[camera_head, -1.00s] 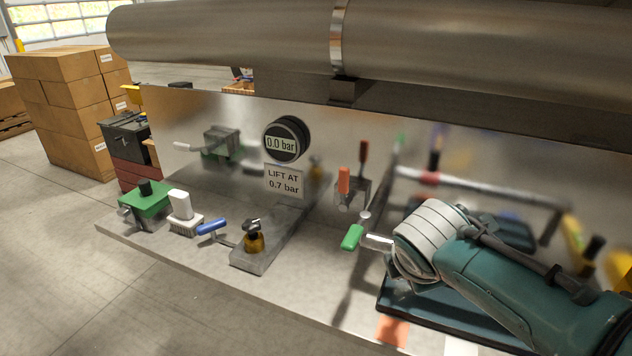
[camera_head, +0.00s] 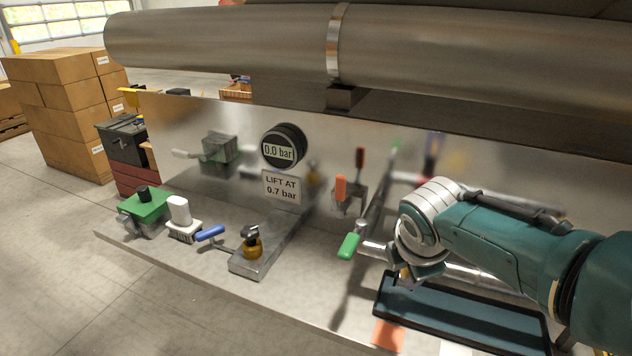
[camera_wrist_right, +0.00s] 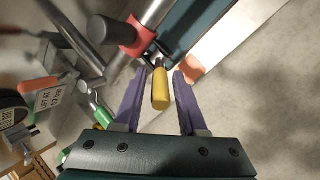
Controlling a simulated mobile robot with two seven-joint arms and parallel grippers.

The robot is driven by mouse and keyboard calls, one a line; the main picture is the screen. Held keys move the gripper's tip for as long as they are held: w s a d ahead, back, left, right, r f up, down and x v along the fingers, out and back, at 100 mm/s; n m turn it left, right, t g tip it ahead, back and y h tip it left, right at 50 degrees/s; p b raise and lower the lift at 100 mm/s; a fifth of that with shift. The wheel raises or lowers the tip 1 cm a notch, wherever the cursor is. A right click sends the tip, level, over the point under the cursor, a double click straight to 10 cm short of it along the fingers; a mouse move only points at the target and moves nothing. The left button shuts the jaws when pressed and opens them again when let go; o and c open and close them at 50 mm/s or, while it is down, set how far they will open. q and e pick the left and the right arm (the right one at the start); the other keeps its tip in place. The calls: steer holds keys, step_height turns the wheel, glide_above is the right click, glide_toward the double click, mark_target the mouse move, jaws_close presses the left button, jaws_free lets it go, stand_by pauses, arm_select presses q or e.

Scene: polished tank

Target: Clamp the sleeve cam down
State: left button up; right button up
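In the right wrist view a yellow-handled lever (camera_wrist_right: 160,88) lies between the purple fingers of my right gripper (camera_wrist_right: 160,78). The fingers are apart, with gaps visible on both sides of the handle. The lever's far end meets a red collar (camera_wrist_right: 138,36) on a metal pipe (camera_wrist_right: 157,12); this looks like the sleeve cam. A dark cylindrical grip (camera_wrist_right: 110,29) is beside the collar. In the head view my right gripper (camera_head: 405,277) points down by the pipe; my wrist hides the cam there. My left gripper is out of view.
A green-handled lever (camera_head: 348,246) and an orange-handled clamp (camera_head: 341,189) are left of my wrist. A dark tray (camera_head: 450,318) lies below it. The gauge (camera_head: 283,147) reads 0.0 bar. A brass valve (camera_head: 252,242) and a brush (camera_head: 181,218) stand farther left.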

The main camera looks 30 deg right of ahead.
steer(key=shift+o, duration=1.4)
steer(key=shift+a, duration=0.1)
steer(key=shift+r, duration=0.1)
steer(key=shift+s+a+r+p, duration=0.1)
steer(key=shift+r+p, duration=0.15)
steer(key=shift+p, duration=0.05)
steer(key=p+v, duration=0.3)
steer(key=v, duration=0.6)
steer(key=shift+a+r, duration=0.1)
